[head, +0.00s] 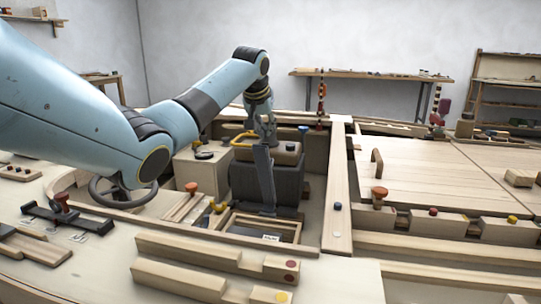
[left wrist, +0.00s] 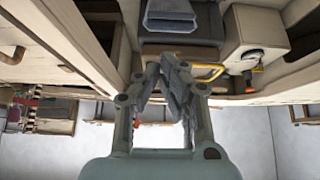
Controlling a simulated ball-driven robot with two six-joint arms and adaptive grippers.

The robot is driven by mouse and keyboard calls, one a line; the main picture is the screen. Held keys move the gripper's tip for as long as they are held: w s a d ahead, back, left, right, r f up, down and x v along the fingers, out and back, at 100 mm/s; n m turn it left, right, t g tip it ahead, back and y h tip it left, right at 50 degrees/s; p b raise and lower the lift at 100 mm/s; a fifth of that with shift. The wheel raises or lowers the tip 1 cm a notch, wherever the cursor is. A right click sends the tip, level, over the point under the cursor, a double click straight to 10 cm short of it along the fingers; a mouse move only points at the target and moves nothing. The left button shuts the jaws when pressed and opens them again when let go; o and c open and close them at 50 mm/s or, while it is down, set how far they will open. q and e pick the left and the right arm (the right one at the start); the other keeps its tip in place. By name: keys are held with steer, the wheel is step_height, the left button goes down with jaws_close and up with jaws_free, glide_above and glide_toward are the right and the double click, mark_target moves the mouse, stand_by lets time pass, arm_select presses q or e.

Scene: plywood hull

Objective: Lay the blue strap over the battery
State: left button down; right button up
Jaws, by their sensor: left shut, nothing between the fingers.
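The battery (head: 288,182) is a dark box with a lighter top, standing in an open bay of the plywood hull. The blue strap (head: 265,180) is a flat blue-grey strip. It runs down the near face of the battery, its upper end close to the battery's top edge. In the left wrist view the strap (left wrist: 182,18) shows at the top edge, partly cut off. My left gripper (head: 267,138) is just above the battery top and the strap's upper end. It also shows in the left wrist view (left wrist: 168,62), fingers together and empty. Whether it touches the strap I cannot tell. My right gripper is not in view.
A yellow handle (head: 243,139) is beside the gripper, left of the battery. A pale box (head: 201,170) stands to the left. A shallow wooden tray (head: 262,228) lies in front. A plywood beam (head: 338,190) bounds the bay on the right.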

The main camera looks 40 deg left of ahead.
arm_select(q)
steer(key=shift+w+f, duration=0.15)
steer(key=shift+f, duration=0.05)
steer(key=b+x, duration=0.4)
steer(key=x, duration=0.5)
steer(key=shift+f, duration=0.2)
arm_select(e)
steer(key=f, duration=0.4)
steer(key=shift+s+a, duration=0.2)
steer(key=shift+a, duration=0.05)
arm_select(q)
steer(key=shift+a, duration=0.1)
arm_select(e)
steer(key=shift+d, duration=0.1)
